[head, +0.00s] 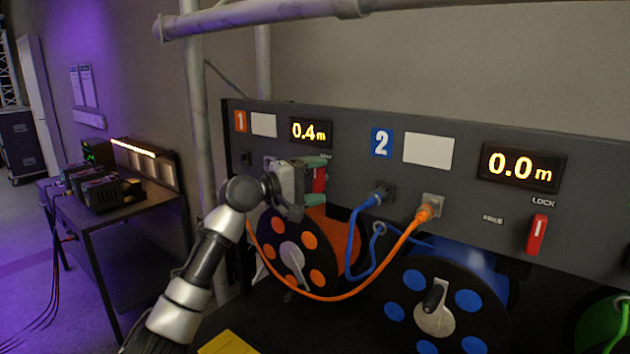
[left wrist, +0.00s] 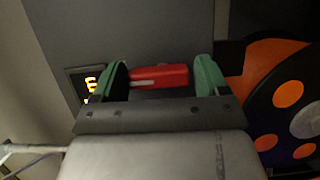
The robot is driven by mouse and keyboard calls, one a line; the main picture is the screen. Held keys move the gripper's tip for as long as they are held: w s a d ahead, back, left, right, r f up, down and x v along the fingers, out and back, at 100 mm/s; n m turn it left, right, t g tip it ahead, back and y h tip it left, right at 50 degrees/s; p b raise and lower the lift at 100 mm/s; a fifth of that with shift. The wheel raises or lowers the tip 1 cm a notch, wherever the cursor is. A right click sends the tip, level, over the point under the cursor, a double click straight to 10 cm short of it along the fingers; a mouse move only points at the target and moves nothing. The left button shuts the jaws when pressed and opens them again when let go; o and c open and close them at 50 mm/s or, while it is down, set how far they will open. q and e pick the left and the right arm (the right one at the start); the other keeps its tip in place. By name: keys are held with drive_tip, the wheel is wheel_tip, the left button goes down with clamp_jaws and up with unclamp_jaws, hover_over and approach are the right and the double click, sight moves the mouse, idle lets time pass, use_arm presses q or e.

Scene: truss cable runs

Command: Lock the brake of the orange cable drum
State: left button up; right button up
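The orange cable drum (head: 318,220), with a black flange and orange dots, sits under panel number 1; it also shows at the right of the left wrist view (left wrist: 262,75). Its red brake lever (head: 320,180) is on the panel above it, partly hidden by my left gripper. My left gripper (head: 310,187) is at the lever. In the left wrist view the red lever (left wrist: 159,77) lies lengthwise between the two spread green fingertips, one near each end. I cannot tell whether they touch it. My right gripper is not in view.
Display 1 (head: 311,132) reads 0.4 m. The blue drum (head: 440,300) has its own upright red lever (head: 537,234) below a LOCK label. An orange cable (head: 340,297) and a blue cable (head: 354,240) hang before the panel. A pipe (head: 260,16) crosses above.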

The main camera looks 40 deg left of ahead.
use_arm(q)
drive_tip(key=shift+o, duration=1.1)
drive_tip(key=b+v, duration=0.4)
drive_tip(key=v, duration=0.7)
